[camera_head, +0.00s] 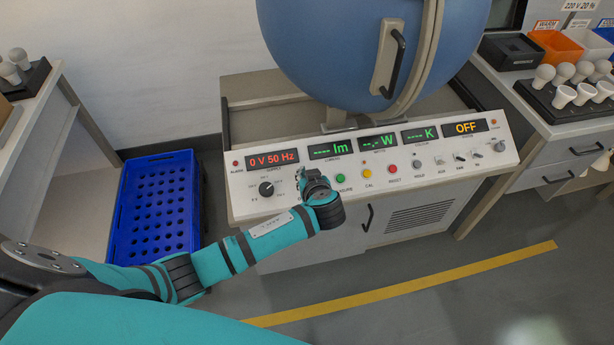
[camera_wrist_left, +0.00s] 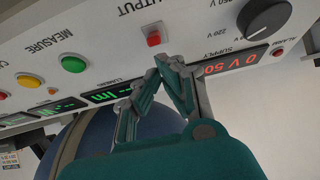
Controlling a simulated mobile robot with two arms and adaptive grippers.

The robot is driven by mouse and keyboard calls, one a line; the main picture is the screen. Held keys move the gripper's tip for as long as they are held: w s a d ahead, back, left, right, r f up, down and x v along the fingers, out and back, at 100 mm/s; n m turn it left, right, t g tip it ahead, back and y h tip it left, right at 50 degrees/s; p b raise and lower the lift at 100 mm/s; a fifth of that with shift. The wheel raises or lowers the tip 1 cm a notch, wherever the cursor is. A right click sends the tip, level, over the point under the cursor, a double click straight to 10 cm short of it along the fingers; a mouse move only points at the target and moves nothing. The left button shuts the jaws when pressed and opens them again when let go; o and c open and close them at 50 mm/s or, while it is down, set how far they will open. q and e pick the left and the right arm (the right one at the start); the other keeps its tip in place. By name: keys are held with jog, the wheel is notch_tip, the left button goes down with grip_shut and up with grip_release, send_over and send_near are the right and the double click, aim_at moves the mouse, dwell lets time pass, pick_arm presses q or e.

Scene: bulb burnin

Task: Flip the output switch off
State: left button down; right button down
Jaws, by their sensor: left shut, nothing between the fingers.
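The output switch (camera_wrist_left: 153,36) shows in the left wrist view as a small red rocker on the panel below the upside-down OUTPUT label (camera_wrist_left: 140,8). My left gripper (camera_wrist_left: 165,62) is shut and empty, its fingertips close to the switch. I cannot tell whether they touch it. In the head view my left gripper (camera_head: 312,180) is in front of the panel, between the supply knob (camera_head: 266,189) and the green MEASURE button (camera_head: 340,178), and it hides the switch. The supply display (camera_head: 272,160) reads 0 V 50 Hz. My right gripper is not in view.
The control panel (camera_head: 400,190) carries several buttons and toggles; its right display (camera_head: 465,128) reads OFF. A big blue sphere (camera_head: 350,50) stands behind it. A blue crate (camera_head: 160,205) is at left. A bulb tray (camera_head: 565,105) is at right. A yellow line (camera_head: 420,282) crosses open floor.

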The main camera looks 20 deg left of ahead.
pick_arm(q)
jog(key=shift+s, duration=0.1)
jog(key=shift+p+v, duration=0.6)
jog(key=shift+v, duration=0.15)
